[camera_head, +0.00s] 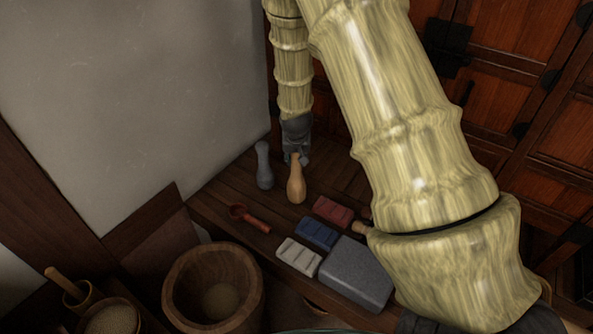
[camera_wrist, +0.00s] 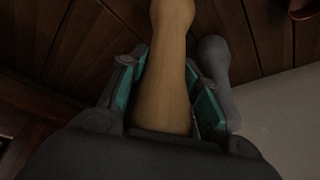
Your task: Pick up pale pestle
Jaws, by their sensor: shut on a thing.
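The pale pestle (camera_head: 296,185) is light tan wood and stands upright on the dark plank surface in the head view, its wider end low. My gripper (camera_head: 297,157) is above it, with its fingers around the pestle's upper end. In the wrist view the pale pestle (camera_wrist: 165,75) runs up between the two teal-padded fingers of my gripper (camera_wrist: 166,95), which are shut on it. I cannot tell whether its foot touches the planks.
A grey pestle (camera_head: 264,166) stands close to the left; it also shows in the wrist view (camera_wrist: 215,60). A red scoop (camera_head: 248,218), red block (camera_head: 333,211), blue block (camera_head: 317,233), white block (camera_head: 299,256) and grey stone slab (camera_head: 355,273) lie nearer. A wooden mortar (camera_head: 184,289) stands in front.

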